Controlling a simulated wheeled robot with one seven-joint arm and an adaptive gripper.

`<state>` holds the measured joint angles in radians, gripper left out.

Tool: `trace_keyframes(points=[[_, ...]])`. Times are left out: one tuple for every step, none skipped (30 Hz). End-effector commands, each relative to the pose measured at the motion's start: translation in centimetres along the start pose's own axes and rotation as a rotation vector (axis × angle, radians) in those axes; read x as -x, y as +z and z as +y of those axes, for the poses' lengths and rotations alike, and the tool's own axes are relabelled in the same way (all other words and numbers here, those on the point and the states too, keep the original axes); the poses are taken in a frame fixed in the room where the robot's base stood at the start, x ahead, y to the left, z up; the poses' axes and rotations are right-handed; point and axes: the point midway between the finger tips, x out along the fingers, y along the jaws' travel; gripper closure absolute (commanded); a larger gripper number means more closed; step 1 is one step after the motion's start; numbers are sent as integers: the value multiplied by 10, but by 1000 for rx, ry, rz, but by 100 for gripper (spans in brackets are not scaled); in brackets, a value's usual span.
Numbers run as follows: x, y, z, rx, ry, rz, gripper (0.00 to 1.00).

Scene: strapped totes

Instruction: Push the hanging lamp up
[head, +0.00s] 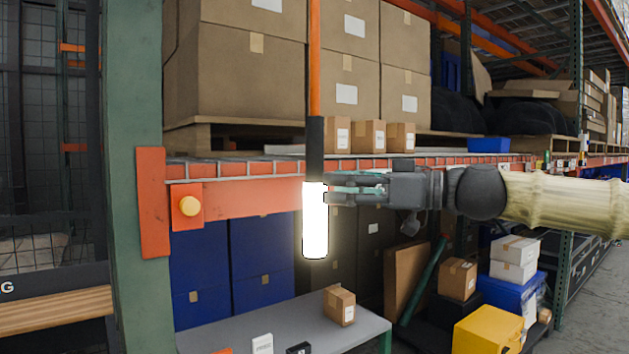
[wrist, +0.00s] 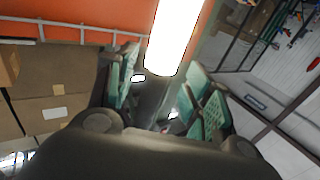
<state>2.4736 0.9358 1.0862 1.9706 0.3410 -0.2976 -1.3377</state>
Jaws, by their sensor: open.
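The hanging lamp (head: 315,222) is a glowing white cylinder with a black upper part (head: 315,148), hanging upright from an orange cord at the centre of the head view. The lit part also shows at the top of the wrist view (wrist: 173,38). My gripper (head: 328,188) reaches in level from the right, its fingertips beside the lamp near where black meets white. In the wrist view my gripper (wrist: 165,92) has its two green-padded fingers apart, with the lamp's lower-in-picture end near the gap. I cannot tell whether the fingers touch the lamp.
An orange shelf beam (head: 250,198) with a yellow knob (head: 190,206) runs behind the lamp. Large cardboard boxes (head: 240,80) stand on the shelf above. A grey table (head: 365,335) with a small box (head: 339,306) is below. Open air surrounds the lamp's lower end.

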Motion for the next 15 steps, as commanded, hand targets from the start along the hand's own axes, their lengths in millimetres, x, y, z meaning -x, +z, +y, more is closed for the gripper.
trace_keyframes(points=[[-10, -1, 0, -2, -3, -2, 49], [-14, -1, -1, -2, -4, -2, 49], [-20, -1, 0, -3, -3, -2, 49], [-24, -1, 0, -3, -3, -2, 49], [-28, -1, 0, -2, -3, -2, 49], [-33, -1, -1, -1, -4, -2, 49], [-36, -1, 0, -2, -4, -1, 49], [-39, -1, 0, -3, -3, -1, 49], [-42, 0, 0, -3, -3, -1, 49], [-44, 0, 0, -2, -3, -1, 49], [-46, 0, 0, -1, -3, -1, 49], [-49, 0, 0, 0, -3, -1, 49], [-50, 0, -1, 0, -4, -1, 49], [-51, 0, -1, 0, -4, -1, 49], [-52, 0, -1, 0, -4, 0, 49]])
